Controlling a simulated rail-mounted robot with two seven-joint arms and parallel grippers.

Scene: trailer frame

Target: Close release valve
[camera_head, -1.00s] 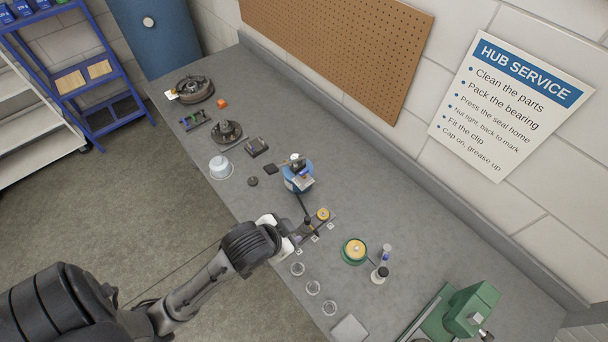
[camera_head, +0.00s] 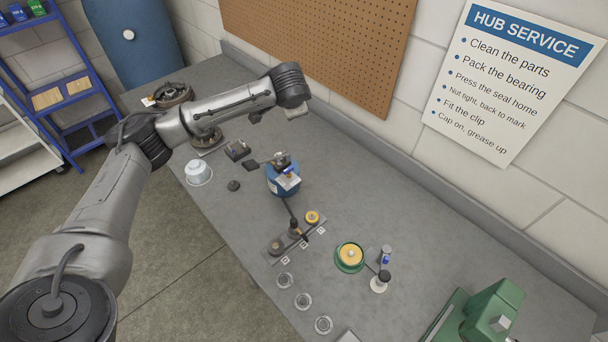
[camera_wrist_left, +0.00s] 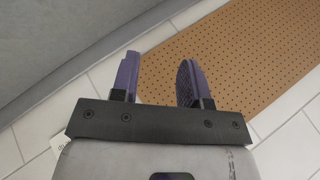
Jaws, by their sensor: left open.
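A blue canister (camera_head: 283,180) with a white label stands upright on the bench in the head view. A metal pump head (camera_head: 281,160) with a small blue part sits on top, and a dark hose runs down from it toward the front. I cannot tell which small part is the release valve or how it is set. My left arm reaches over the bench behind and left of the canister, its wrist close to the wall. My left gripper (camera_wrist_left: 159,82) is open and empty in the wrist view, its two purple fingers apart in front of wall and pegboard. My right gripper is not in view.
A rail (camera_head: 296,238) with small parts lies in front of the canister. A green dish (camera_head: 349,258), a small bottle (camera_head: 386,254) and a green press (camera_head: 480,318) stand to the right. The bench behind the canister is clear on the right.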

